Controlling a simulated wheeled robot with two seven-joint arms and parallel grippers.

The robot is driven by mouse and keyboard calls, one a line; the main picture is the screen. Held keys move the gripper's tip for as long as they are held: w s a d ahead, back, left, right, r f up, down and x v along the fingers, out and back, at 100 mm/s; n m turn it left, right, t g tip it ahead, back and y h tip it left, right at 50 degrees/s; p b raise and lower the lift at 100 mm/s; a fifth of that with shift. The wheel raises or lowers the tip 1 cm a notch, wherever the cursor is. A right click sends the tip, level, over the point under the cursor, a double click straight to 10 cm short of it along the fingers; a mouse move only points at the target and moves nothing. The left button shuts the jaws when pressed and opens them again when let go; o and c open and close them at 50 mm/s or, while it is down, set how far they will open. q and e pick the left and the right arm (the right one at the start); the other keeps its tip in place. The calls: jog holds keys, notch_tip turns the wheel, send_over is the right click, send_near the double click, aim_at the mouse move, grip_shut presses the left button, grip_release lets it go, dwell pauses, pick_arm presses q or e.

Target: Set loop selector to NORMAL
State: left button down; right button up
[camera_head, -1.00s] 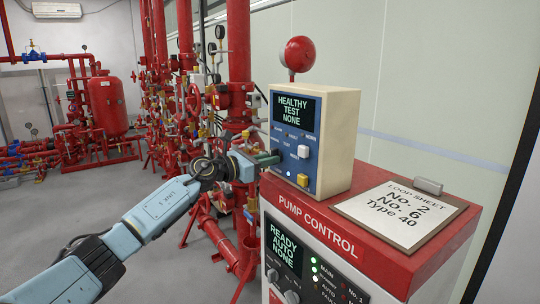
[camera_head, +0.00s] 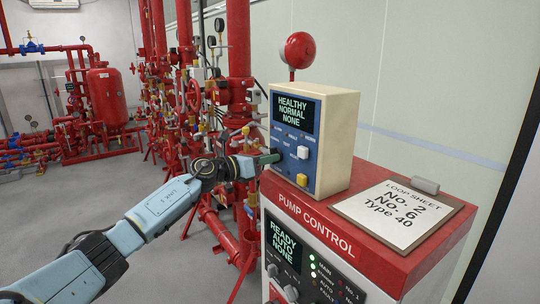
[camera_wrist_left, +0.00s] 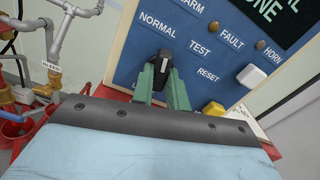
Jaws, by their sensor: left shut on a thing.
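The loop panel (camera_head: 335,140) is a beige box with a blue face, on the red-topped pump control cabinet (camera_head: 325,209). Its screen (camera_head: 293,112) reads HEALTHY, NORMAL, NONE. My left gripper (camera_head: 269,158) is at the lower left of the blue face. In the left wrist view its green fingers (camera_wrist_left: 164,82) are shut around the black loop selector (camera_wrist_left: 164,57), beside the NORMAL, TEST and RESET labels. The fingers partly hide the knob, and I cannot tell its exact pointing from the head view. My right gripper is out of view.
A white button (camera_head: 303,152) and a yellow button (camera_head: 302,179) are to the right of the selector. A loop sheet clipboard (camera_head: 399,211) lies on the cabinet top. Red pipes and valves (camera_head: 238,60) stand behind my left arm.

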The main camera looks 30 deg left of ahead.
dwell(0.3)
pick_arm(q)
jog(key=shift+n+p, duration=1.05)
jog(key=shift+n, duration=0.15)
jog(key=c, duration=1.3)
grip_release()
jog(key=v, duration=0.6)
jog(key=shift+b, duration=0.35)
